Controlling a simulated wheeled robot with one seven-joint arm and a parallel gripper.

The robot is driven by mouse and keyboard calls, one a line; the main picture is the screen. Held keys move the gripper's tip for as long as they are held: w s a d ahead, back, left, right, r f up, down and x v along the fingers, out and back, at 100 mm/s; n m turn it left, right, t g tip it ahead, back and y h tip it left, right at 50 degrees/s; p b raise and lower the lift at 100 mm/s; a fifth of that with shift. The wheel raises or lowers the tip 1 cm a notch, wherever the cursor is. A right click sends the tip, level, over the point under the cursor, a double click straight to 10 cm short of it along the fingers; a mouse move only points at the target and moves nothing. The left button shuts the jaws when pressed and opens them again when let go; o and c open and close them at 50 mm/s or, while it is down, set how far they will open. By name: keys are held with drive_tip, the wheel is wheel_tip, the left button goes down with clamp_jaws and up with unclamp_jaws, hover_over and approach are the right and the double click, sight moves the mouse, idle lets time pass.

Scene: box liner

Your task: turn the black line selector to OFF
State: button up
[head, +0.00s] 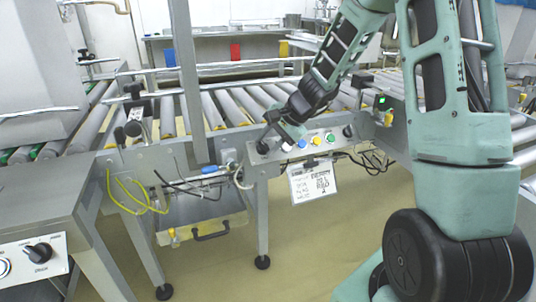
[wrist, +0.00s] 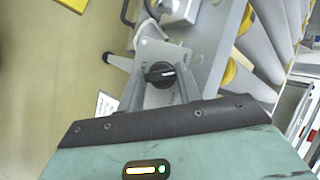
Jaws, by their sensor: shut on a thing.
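The black line selector (wrist: 160,74) is a round knob with a pale mark, on a grey control panel, in the wrist view. My gripper (wrist: 161,82) has one finger on each side of the knob and is shut on it. In the head view my gripper (head: 272,132) reaches down to the left end of the button panel, and the selector (head: 262,147) shows beside the fingers, partly covered. The label text around the knob is too small to read, so its set position cannot be told.
A paper tag (head: 312,183) hangs below. The roller conveyor (head: 230,108) runs behind. Another black knob (head: 38,253) is on the near left machine.

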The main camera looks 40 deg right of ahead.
drive_tip(key=m+t+b, duration=0.1)
drive_tip(key=b, duration=0.2)
drive_tip(key=f+m+t+b, duration=0.1)
drive_tip(key=m+b, duration=0.1)
drive_tip(key=b, duration=0.1)
drive_tip(key=shift+s+d+m, duration=0.1)
drive_tip(key=shift+s+m, duration=0.1)
drive_tip(key=shift+m, duration=0.1)
drive_tip(key=shift+r+m+t+b, duration=0.1)
drive_tip(key=shift+m+t+b, duration=0.2)
drive_tip(key=shift+m+b, duration=0.4)
drive_tip(key=shift+r+b, duration=0.15)
drive_tip(key=shift+b, duration=0.15)
drive_tip(key=o, duration=0.9)
drive_tip(key=shift+c, duration=0.2)
drive_tip(key=shift+o, duration=0.6)
drive_tip(key=shift+r, duration=0.1)
drive_tip(key=shift+r+p, duration=0.1)
drive_tip(key=shift+p, duration=0.2)
